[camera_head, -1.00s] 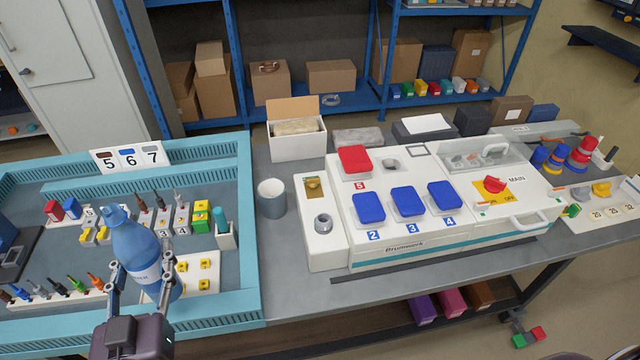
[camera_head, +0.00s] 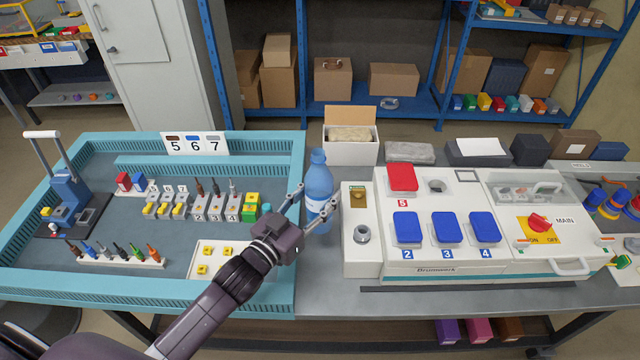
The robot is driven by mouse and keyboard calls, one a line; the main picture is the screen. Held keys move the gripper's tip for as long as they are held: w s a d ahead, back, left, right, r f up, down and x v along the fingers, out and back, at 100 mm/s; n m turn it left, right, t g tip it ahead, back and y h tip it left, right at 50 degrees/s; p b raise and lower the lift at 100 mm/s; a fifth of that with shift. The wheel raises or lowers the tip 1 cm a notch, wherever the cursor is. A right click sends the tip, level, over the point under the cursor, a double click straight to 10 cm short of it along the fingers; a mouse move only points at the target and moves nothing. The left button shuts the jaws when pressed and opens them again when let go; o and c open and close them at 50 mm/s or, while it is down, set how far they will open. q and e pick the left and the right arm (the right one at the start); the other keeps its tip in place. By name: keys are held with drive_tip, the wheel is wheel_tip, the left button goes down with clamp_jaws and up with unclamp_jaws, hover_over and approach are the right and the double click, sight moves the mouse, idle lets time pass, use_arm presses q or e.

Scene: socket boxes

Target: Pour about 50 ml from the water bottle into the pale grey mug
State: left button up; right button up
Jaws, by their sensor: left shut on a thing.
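The blue water bottle (camera_head: 319,178) stands roughly upright between the teal-edged tray and the white panel. My left gripper (camera_head: 316,199) is shut on its lower part, with one finger on each side. The pale grey mug cannot be made out now; the bottle and gripper cover the place where it stood earlier. I cannot tell whether the bottle is above the mug or in front of it. My right gripper is not in view.
The white panel (camera_head: 398,262) with blue and red covers stands close to the right of the bottle. The teal tray (camera_head: 296,165) with small parts is at left. An open white box (camera_head: 350,153) is behind the bottle. A bare table strip lies in front.

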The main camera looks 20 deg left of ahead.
use_arm(q)
drive_tip(key=w+a+y, duration=0.1)
drive_tip(key=w+a, duration=0.9)
drive_tip(key=a, duration=0.4)
drive_tip(key=shift+w+n+p, duration=0.3)
drive_tip(key=shift+w+p, duration=0.1)
drive_tip(key=shift+r, duration=0.2)
